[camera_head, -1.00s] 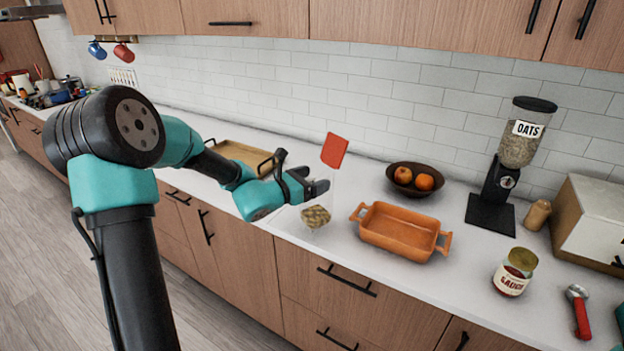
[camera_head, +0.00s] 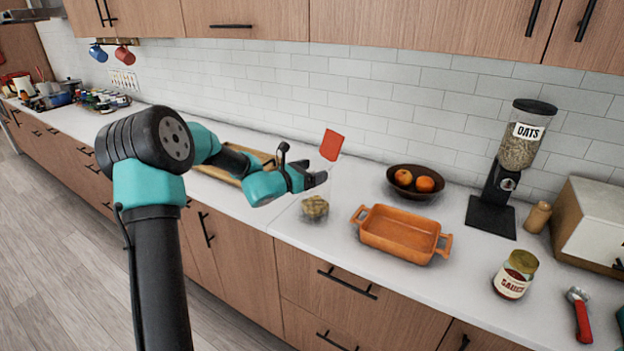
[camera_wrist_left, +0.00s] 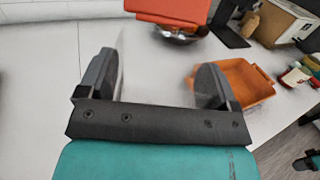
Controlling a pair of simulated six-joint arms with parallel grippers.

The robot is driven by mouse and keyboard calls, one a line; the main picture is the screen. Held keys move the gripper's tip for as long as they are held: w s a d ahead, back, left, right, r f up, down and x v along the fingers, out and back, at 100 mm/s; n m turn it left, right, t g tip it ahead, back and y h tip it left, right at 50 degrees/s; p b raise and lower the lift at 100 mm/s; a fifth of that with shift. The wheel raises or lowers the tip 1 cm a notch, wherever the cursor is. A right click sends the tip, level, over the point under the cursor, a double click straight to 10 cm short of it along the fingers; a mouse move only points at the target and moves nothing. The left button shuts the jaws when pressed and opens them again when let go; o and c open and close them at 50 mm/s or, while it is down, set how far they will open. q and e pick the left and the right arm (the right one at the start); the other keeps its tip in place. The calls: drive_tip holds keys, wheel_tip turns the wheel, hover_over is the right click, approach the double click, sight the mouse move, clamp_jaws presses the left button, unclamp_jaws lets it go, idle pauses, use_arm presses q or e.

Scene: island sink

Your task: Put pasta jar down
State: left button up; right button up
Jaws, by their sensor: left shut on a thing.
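The pasta jar is clear, with a red lid (camera_head: 331,145) and pasta (camera_head: 315,207) at its bottom. It looks roughly upright at the counter's front part, left of the orange baking dish. I cannot tell whether its base touches the counter. My left gripper (camera_head: 318,179) is shut on the jar's clear body, below the lid. In the left wrist view the two fingers (camera_wrist_left: 157,82) stand on either side of the see-through body, and the lid (camera_wrist_left: 168,10) shows at the top. A teal piece, probably my right arm, shows at the head view's right edge; its jaws cannot be made out.
The orange baking dish (camera_head: 400,234) stands close to the jar's right. A fruit bowl (camera_head: 413,190) is behind it. A wooden tray (camera_head: 226,176) lies behind my left arm. The oats dispenser (camera_head: 518,140), sauce jar (camera_head: 514,275) and red-handled tool (camera_head: 580,315) are farther right.

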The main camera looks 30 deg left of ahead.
use_arm(q)
drive_tip(key=shift+f, duration=1.35)
drive_tip(key=o, duration=1.4)
drive_tip(key=shift+f, duration=0.1)
drive_tip(key=shift+o, duration=0.2)
drive_tip(key=v, duration=1.2)
